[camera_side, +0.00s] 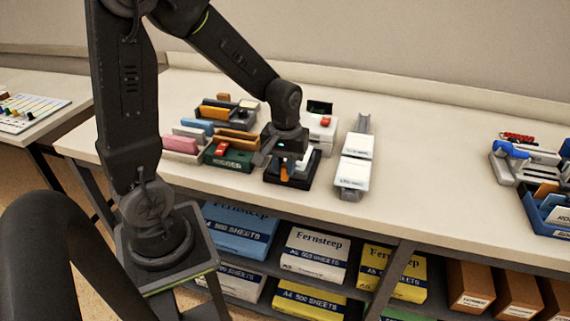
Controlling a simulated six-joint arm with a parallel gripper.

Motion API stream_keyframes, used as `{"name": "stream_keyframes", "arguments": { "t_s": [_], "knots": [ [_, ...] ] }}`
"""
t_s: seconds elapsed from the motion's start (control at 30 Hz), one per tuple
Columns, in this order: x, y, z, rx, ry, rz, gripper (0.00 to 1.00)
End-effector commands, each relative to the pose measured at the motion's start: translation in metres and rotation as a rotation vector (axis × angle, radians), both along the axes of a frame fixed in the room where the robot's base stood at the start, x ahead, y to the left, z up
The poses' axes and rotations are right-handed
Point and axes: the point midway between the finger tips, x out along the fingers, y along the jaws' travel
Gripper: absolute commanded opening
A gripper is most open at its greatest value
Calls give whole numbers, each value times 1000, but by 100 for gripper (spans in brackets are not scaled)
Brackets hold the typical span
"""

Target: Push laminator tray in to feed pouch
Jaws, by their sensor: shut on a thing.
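My gripper (285,165) points down over a low black tray-like unit (300,181) near the front edge of the counter. It is shut on a small orange tab (285,173) at this unit. The wrist hides most of the tab and the unit's back part. I take the black unit for the laminator tray, but its label is not readable. A white and grey device (320,127) with a red button stands just behind it. I cannot tell whether the two are joined, or whether a pouch lies in the tray.
Left of my gripper stand a green box (228,158) and holders with pink, blue and orange items. A long white and grey device (352,174) stands close on the right.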

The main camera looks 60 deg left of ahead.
Motion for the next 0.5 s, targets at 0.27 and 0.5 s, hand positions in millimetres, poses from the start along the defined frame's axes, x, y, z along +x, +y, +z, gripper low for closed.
{"name": "stream_keyframes", "arguments": {
  "t_s": [0.27, 0.5],
  "knots": [
    [0, 0, 0, 0, 0, 0, 0],
    [7, 6, 0, 0, 0, 3, 0]
  ]
}}
